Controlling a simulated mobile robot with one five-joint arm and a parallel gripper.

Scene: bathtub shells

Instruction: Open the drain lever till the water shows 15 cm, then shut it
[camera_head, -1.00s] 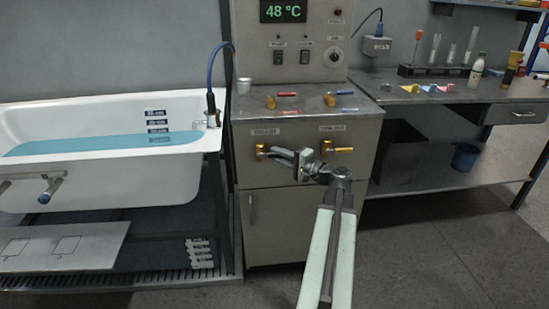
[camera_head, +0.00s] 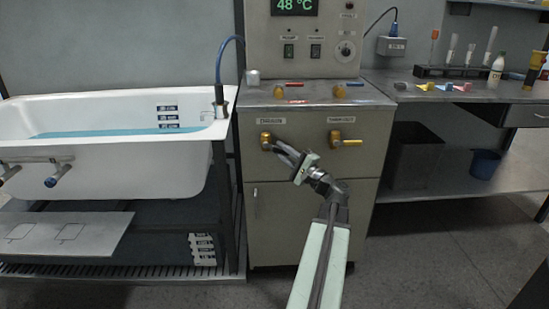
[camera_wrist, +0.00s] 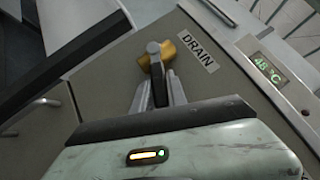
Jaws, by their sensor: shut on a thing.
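The brass drain valve (camera_head: 266,141) is on the cabinet front, left of a second brass valve (camera_head: 336,139) with a yellow handle. In the wrist view the drain valve (camera_wrist: 161,53) sits beside a "DRAIN" label, and its dark lever (camera_wrist: 159,86) runs between the fingers. My gripper (camera_head: 279,147) is shut on this lever, also in the wrist view (camera_wrist: 160,90). In the head view the gripper hides most of the lever. The blue water (camera_head: 110,133) in the white tub (camera_head: 120,175) stands near the lowest visible depth label (camera_head: 168,126); the figures are too small to read surely.
A display (camera_head: 294,6) on the panel above reads 48 °C. Red and blue handled valves lie on the cabinet top (camera_head: 315,96). A bench (camera_head: 430,92) with tubes and bottles is at right.

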